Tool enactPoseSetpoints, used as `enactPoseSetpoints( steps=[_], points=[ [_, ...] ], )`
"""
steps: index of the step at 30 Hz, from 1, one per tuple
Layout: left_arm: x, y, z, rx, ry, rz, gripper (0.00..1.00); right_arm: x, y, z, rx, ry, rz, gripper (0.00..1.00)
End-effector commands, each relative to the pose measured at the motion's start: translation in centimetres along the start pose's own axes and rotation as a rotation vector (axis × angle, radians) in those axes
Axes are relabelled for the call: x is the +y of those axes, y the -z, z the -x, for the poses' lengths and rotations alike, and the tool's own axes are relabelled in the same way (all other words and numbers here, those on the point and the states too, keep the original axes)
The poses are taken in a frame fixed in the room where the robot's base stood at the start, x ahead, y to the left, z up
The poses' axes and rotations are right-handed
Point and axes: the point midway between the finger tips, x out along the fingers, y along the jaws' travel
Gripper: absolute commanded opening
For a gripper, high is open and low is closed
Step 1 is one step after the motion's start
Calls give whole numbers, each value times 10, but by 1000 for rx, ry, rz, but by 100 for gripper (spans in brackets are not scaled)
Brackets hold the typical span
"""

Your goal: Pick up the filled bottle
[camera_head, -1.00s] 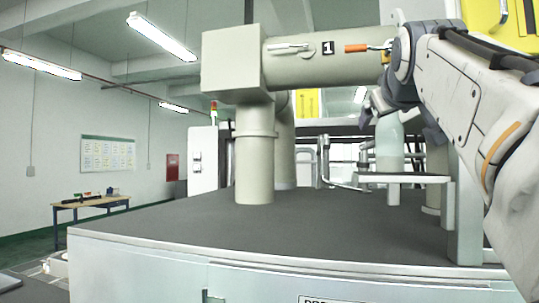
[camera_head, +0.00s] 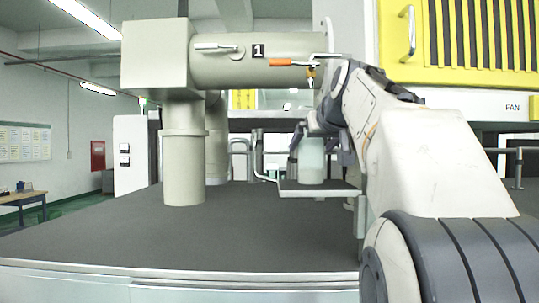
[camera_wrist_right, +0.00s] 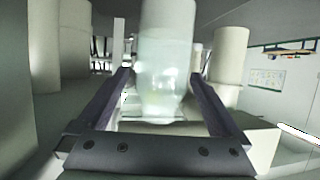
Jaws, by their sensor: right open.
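A pale, translucent bottle (camera_head: 312,162) stands upright on a small flat shelf (camera_head: 330,191) at the end of the pipework. Its upper part is hidden behind my right gripper (camera_head: 321,143) in the head view. In the right wrist view, which looks upside down, the bottle (camera_wrist_right: 165,55) shows large, with its rounded shoulder toward the gripper palm. The dark fingers of my right gripper (camera_wrist_right: 161,75) are apart, one on each side of the bottle. I cannot tell if either touches it. My left gripper is not in view.
A thick beige pipe (camera_head: 185,165) marked 1 rises from the dark worktop (camera_head: 190,235) left of the bottle. An orange-handled valve (camera_head: 290,62) hangs above the gripper. A yellow grilled panel (camera_head: 400,80) stands at the right. The worktop's front left is clear.

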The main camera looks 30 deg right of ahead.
Motion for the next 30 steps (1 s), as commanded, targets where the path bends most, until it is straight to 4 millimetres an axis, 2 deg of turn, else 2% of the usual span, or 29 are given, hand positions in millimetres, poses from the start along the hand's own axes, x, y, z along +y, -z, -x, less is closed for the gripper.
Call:
enactPoseSetpoints(
  steps=[3,7,16,17,18,23,24,30],
  points=[
    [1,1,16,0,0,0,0,-3,7,-19,-6,4,0,100],
    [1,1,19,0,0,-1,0,-3,5,-36,-3,2,0,100],
    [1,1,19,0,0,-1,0,-2,4,-41,0,0,1,100],
    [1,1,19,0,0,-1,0,-2,4,-41,0,0,1,92],
    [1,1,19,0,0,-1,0,-2,4,-41,0,0,0,77],
    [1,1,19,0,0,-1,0,-2,4,-41,0,0,0,16],
    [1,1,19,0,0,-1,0,-2,4,-40,2,0,1,10],
    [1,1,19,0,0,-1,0,-2,5,-40,1,0,1,10]
  ],
)
